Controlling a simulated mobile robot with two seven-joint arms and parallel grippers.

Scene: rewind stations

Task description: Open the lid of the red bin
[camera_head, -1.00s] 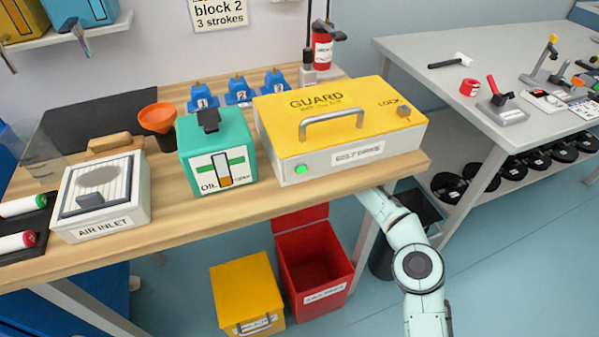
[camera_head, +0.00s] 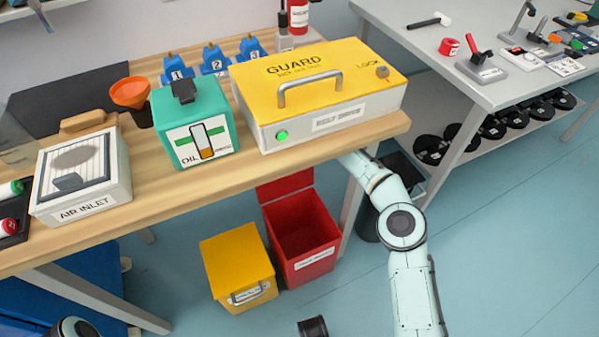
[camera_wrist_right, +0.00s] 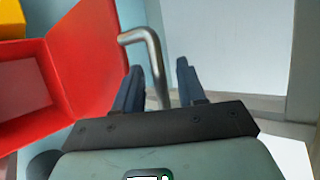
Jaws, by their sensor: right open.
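The red bin (camera_head: 302,240) stands on the floor under the front edge of the bench, with its inside showing. Its red lid (camera_head: 285,187) is raised at the back, its upper part cut off by the bench. My right arm reaches under the bench beside the bin, and its gripper is hidden there in the head view. In the right wrist view my right gripper (camera_wrist_right: 158,88) is open, with a bent metal handle (camera_wrist_right: 155,62) between its fingers. The raised red lid (camera_wrist_right: 92,55) is just left of it. My left gripper is not in view.
A yellow bin (camera_head: 236,266) with a closed lid stands left of the red bin. The wooden bench (camera_head: 150,215) overhangs both, and a bench leg (camera_head: 351,215) and dark bin (camera_head: 368,222) are to the right.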

